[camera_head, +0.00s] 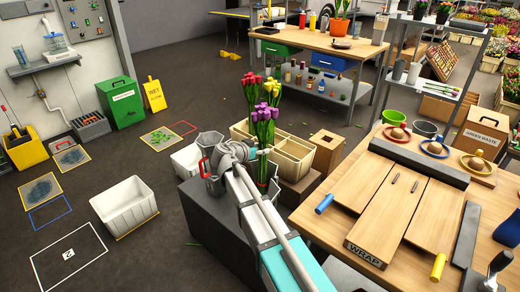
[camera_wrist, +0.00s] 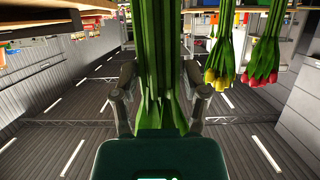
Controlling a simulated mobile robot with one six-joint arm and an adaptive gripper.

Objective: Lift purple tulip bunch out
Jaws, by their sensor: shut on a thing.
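The purple tulip bunch (camera_head: 265,113) is upright in the head view, its green stems running down behind my arm. My gripper (camera_head: 260,155) is at its stems, below the heads. In the wrist view my gripper (camera_wrist: 160,88) has its two fingers on either side of the thick green stems (camera_wrist: 158,40) and is shut on them. The purple heads are outside the wrist view. A yellow bunch (camera_head: 272,86) and a red bunch (camera_head: 250,82) show just behind the purple heads. In the wrist view the yellow (camera_wrist: 219,77) and red (camera_wrist: 260,73) heads are apart from the held stems, at the right.
Cream crates (camera_head: 293,158) stand just behind the bunch. A dark grey block (camera_head: 222,225) is under my arm. A wooden bench (camera_head: 410,190) with wrapping boards is at the right. A white crate (camera_head: 125,208) stands on the floor at the left, with open floor around it.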

